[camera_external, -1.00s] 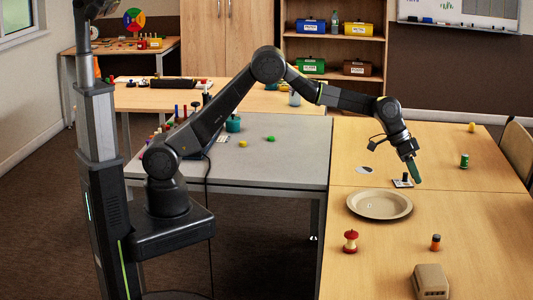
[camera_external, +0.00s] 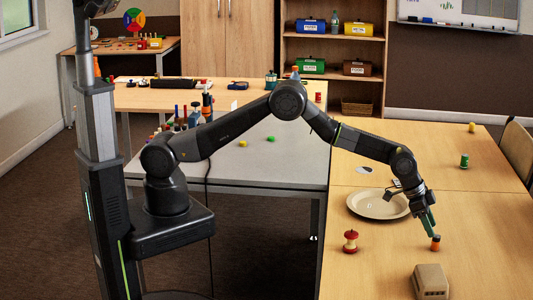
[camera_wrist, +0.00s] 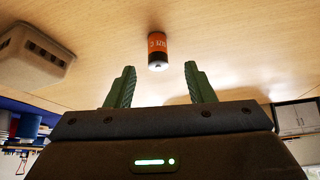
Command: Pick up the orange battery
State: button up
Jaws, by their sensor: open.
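The orange battery (camera_external: 435,243), orange with a dark end, stands on the wooden table in the external view, right of the apple core. In the wrist view the battery (camera_wrist: 158,51) lies ahead of the fingertips, roughly centred between them. My gripper (camera_external: 428,224) is just above and beside the battery in the external view. In the wrist view my gripper (camera_wrist: 158,77) has its two green fingers spread apart with nothing between them.
A beige plate (camera_external: 355,208) lies behind and left of my gripper. A red apple core (camera_external: 350,242) stands left of the battery. A beige box-like object (camera_external: 430,282) sits in front, also in the wrist view (camera_wrist: 35,55). A green can (camera_external: 464,161) stands farther back.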

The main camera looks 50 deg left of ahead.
aim_at(436, 238)
jog(key=shift+p+x, duration=0.55)
jog(key=shift+x, duration=2.3)
jog(key=shift+s, duration=0.1)
grip_shut()
